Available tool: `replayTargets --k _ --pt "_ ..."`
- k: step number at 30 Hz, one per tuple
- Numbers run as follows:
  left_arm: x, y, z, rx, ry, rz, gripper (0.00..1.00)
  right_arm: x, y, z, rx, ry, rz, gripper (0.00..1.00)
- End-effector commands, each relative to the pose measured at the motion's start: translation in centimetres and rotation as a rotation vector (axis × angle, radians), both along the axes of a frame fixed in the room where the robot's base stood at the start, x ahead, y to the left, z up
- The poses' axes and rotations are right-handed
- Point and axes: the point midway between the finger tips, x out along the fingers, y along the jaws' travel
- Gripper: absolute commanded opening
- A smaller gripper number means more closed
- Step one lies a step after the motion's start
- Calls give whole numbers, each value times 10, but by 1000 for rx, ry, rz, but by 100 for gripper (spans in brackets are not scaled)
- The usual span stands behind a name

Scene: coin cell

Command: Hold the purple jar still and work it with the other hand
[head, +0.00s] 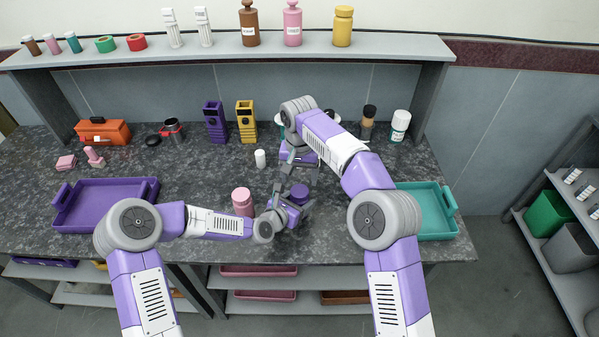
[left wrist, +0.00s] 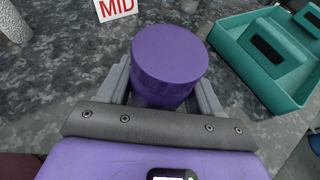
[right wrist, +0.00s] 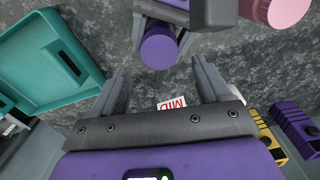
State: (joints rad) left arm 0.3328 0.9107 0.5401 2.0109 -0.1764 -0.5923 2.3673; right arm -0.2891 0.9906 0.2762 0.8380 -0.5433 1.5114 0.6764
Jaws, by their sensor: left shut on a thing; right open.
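The purple jar (head: 299,192) stands upright on the dark speckled counter, right of the pink jar. My left gripper (head: 296,209) is shut around its body from the front; in the left wrist view the purple lid (left wrist: 169,53) rises above the fingers. My right gripper (head: 298,172) is behind the jar, pointing down toward the counter. In the right wrist view its fingers (right wrist: 158,88) are apart with nothing between them, and the jar (right wrist: 159,48) shows just beyond them. The jar's lower body is hidden by my left gripper.
A pink jar (head: 242,201) stands close to my left forearm. A teal tray (head: 437,212) lies at the right and a purple tray (head: 100,205) at the left. A red-lettered MID card (left wrist: 116,8) is near the jar. Purple and yellow holders (head: 246,122) stand at the back.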

Motion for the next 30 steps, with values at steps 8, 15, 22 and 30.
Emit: replayTargets --k 8,15,22,30 --pt "0 0 1 -1 -1 0 0 0 0 17 1 0 -428 77" --pt "0 0 1 0 -1 0 0 -1 0 24 0 2 -631 77" --pt "0 0 1 0 -2 0 0 -1 -1 4 -4 5 -655 77" --pt "0 0 1 0 -2 0 0 -1 -1 -37 -2 4 -653 77"
